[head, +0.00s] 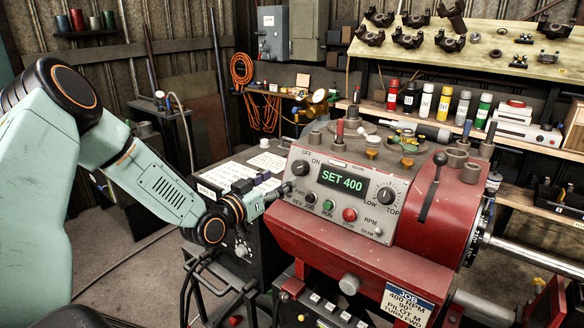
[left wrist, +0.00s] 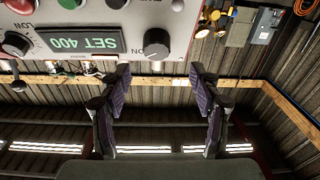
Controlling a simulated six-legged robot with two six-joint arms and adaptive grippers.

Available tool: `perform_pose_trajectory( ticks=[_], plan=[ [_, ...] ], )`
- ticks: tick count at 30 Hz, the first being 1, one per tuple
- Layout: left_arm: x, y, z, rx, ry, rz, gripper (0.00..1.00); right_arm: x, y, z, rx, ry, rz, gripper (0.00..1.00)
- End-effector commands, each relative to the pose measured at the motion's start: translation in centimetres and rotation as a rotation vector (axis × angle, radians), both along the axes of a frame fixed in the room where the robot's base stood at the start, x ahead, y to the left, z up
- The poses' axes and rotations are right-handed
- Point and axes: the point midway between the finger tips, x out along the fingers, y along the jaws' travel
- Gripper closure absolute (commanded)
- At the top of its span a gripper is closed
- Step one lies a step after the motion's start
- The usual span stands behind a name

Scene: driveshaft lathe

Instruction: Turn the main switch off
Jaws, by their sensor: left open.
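The lathe's control panel (head: 334,210) has a black round knob (head: 300,168) under the marks OFF and ON at its upper left. Its exact setting is too small to tell. The same knob shows upside down in the left wrist view (left wrist: 157,44), beside the green SET 400 display (left wrist: 80,41). My left gripper (head: 282,190) is just left of the panel, below the knob. In the left wrist view its dark fingers (left wrist: 161,85) are spread and empty, with the knob ahead of the gap between them, apart from both. My right gripper does not show.
The display (head: 342,181), a speed dial (head: 385,195), a green button (head: 328,205) and a red button (head: 349,214) share the panel. The red headstock (head: 420,212) stands right. A grey box (head: 272,32) hangs on the back wall. Papers lie on the dark cabinet behind the gripper.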

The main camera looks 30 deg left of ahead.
Motion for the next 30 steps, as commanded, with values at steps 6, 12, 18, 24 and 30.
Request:
perform_pose_trajectory(
  ticks=[6,12,18,24,30],
  plan=[
    [2.1,-0.5,-0.2,0.005,0.003,-0.005,0.37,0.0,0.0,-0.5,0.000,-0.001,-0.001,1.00],
    [4.8,-0.6,-0.2,0.003,0.004,-0.004,0.37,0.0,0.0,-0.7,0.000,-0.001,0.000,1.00],
    [6.9,-0.5,-0.2,0.001,0.005,-0.002,0.37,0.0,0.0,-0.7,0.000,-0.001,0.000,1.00],
    [7.6,-0.4,-0.1,-0.003,0.003,0.000,0.37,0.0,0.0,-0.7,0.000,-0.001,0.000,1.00],
    [7.6,-0.4,-0.1,-0.004,0.003,0.000,0.37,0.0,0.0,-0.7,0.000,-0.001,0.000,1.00]
  ],
)
